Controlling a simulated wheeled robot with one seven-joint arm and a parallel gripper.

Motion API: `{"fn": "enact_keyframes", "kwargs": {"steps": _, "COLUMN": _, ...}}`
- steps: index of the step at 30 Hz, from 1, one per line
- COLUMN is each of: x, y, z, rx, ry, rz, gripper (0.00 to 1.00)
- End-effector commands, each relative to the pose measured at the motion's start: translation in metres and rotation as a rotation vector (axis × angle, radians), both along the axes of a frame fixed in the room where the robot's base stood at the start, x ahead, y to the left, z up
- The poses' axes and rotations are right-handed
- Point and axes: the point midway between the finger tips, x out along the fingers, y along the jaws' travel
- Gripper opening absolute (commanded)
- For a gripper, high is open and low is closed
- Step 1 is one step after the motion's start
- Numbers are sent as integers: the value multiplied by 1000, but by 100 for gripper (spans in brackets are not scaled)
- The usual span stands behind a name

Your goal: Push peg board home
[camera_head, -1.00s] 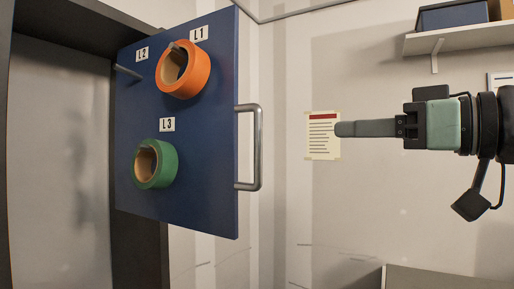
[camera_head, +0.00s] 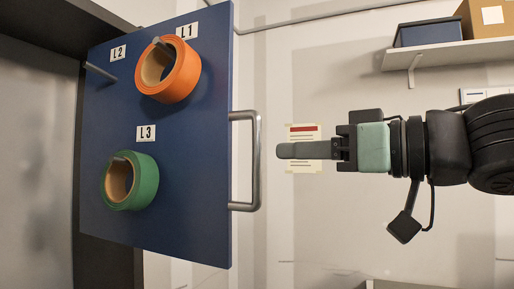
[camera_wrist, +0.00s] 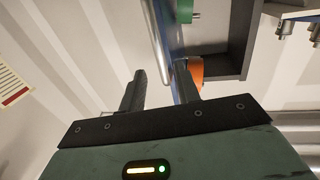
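The blue peg board (camera_head: 180,215) stands out from a dark cabinet at the left of the head view. A grey bar handle (camera_head: 256,160) is on its right edge. An orange roll (camera_head: 184,78) hangs on peg L1 and a green roll (camera_head: 147,183) on peg L3; peg L2 (camera_head: 101,72) is bare. My gripper (camera_head: 281,151) points left, its tips just right of the handle in the head view. In the wrist view my gripper (camera_wrist: 163,75) is open and empty, with the handle (camera_wrist: 157,38) ahead, roughly in line with the gap between the fingers.
The dark cabinet frame (camera_head: 108,256) is behind and beside the board. A wall shelf (camera_head: 440,55) with a blue box (camera_head: 428,32) and a cardboard box (camera_head: 487,18) is at upper right. A notice (camera_head: 305,133) is on the wall behind my gripper.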

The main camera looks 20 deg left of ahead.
Motion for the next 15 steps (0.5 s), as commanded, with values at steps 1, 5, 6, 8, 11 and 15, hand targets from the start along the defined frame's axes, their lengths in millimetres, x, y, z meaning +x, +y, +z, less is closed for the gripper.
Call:
{"fn": "enact_keyframes", "kwargs": {"steps": 1, "x": 3, "y": 12, "z": 1, "rx": -2, "ry": 2, "rz": 2, "gripper": 32}}
{"fn": "enact_keyframes", "kwargs": {"steps": 5, "x": 10, "y": 36, "z": 1, "rx": -2, "ry": 2, "rz": 1, "gripper": 32}}
{"fn": "enact_keyframes", "kwargs": {"steps": 6, "x": 12, "y": 43, "z": 1, "rx": -1, "ry": 2, "rz": 1, "gripper": 32}}
{"fn": "enact_keyframes", "kwargs": {"steps": 8, "x": 14, "y": 52, "z": 1, "rx": -1, "ry": 1, "rz": 2, "gripper": 32}}
{"fn": "enact_keyframes", "kwargs": {"steps": 11, "x": 18, "y": 63, "z": 1, "rx": -1, "ry": 0, "rz": 0, "gripper": 32}}
{"fn": "enact_keyframes", "kwargs": {"steps": 15, "x": 20, "y": 72, "z": 1, "rx": 0, "ry": 0, "rz": -1, "gripper": 32}}
